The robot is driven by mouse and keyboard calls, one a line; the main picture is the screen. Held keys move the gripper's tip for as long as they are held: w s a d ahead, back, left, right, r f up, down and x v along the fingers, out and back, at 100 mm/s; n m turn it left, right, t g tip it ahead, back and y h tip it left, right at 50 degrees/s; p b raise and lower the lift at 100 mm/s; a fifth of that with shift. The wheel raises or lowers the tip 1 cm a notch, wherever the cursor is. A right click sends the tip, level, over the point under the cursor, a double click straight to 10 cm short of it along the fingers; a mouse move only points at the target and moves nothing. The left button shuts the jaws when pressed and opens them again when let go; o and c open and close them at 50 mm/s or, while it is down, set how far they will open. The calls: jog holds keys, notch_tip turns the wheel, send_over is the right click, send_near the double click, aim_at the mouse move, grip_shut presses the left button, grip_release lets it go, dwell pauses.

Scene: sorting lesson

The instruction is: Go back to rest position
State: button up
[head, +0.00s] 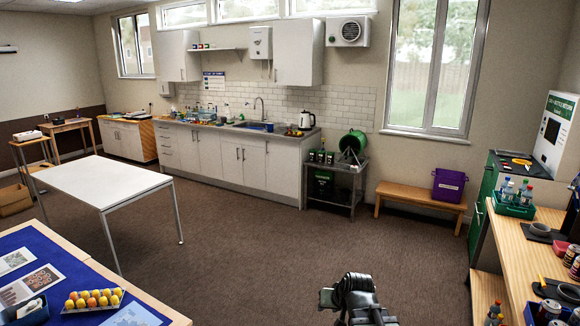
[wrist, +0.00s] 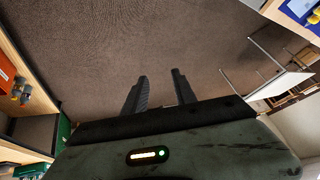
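My gripper (wrist: 160,92) shows in the wrist view as two dark fingers standing apart with a gap between them. Only bare brown carpet shows between and beyond the fingers, so it is open and empty. In the head view my folded arm (head: 356,298) shows at the bottom, right of the middle, above the carpet. Its fingertips cannot be made out there. No thing touches the gripper.
A white table (head: 105,180) stands at the left, and a blue-covered table with a tray of fruit (head: 93,299) is at the lower left. A wooden counter (head: 520,255) with bottles and cans lines the right. A bench (head: 420,199) stands under the window. The middle carpet (head: 270,240) is clear.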

jog(key=s+d+f+g+h, duration=0.1)
jog(key=s+d+f+g, duration=0.1)
jog(key=s, duration=0.4)
jog(key=s+d+f+g+h, duration=0.1)
jog(key=s+d+g, duration=0.1)
jog(key=s+g, duration=0.2)
jog(key=s, duration=0.3)
jog(key=shift+d+f, duration=0.35)
jog(key=shift+f, duration=0.05)
jog(key=shift+s, duration=0.1)
